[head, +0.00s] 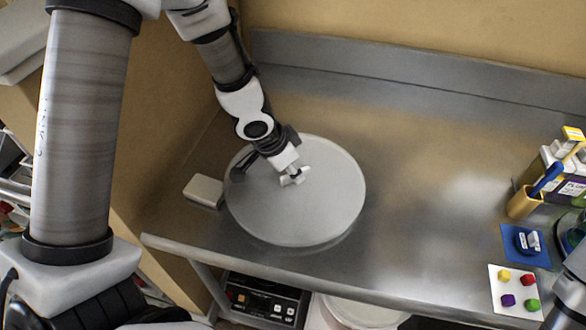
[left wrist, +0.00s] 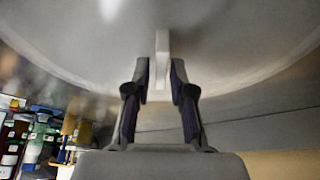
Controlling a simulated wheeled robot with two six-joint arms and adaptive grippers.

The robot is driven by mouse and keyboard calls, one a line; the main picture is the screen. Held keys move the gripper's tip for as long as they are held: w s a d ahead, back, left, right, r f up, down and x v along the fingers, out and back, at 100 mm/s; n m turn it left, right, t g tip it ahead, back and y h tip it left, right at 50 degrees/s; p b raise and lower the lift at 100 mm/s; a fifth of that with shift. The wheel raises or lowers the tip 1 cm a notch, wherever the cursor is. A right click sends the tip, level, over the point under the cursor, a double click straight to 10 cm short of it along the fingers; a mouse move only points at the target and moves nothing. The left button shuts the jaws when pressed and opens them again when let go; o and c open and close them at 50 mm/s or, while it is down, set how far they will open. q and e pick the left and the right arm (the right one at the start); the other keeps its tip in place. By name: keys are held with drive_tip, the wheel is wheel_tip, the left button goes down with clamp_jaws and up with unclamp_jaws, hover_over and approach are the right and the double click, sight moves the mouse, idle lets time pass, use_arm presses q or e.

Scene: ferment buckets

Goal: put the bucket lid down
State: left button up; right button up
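The bucket lid (head: 330,205) is a large round pale-grey disc with a small white handle (head: 296,178) at its centre. It lies level at the left part of the steel counter; a thin shadow shows along its lower right rim. I cannot tell whether it touches the counter. My left gripper (head: 288,170) is at the handle. In the left wrist view my fingers (left wrist: 161,80) stand on both sides of the white handle (left wrist: 162,50) and appear shut on it, with the lid's underlit face (left wrist: 230,45) filling the top.
The steel counter (head: 420,170) is clear to the right of the lid. A small pale box (head: 204,191) sits at the lid's left. At the right are a blue mat (head: 526,246), a white card with coloured cubes (head: 514,291) and a yellow cup (head: 523,204). A white bucket (head: 360,312) stands below.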

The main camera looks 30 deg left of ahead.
use_arm(q)
drive_tip(key=shift+s+r, duration=0.15)
drive_tip(key=shift+r, duration=0.05)
drive_tip(key=shift+r, duration=0.15)
drive_tip(key=p+v, duration=0.6)
drive_tip(key=v, duration=0.6)
drive_tip(key=shift+r, duration=0.25)
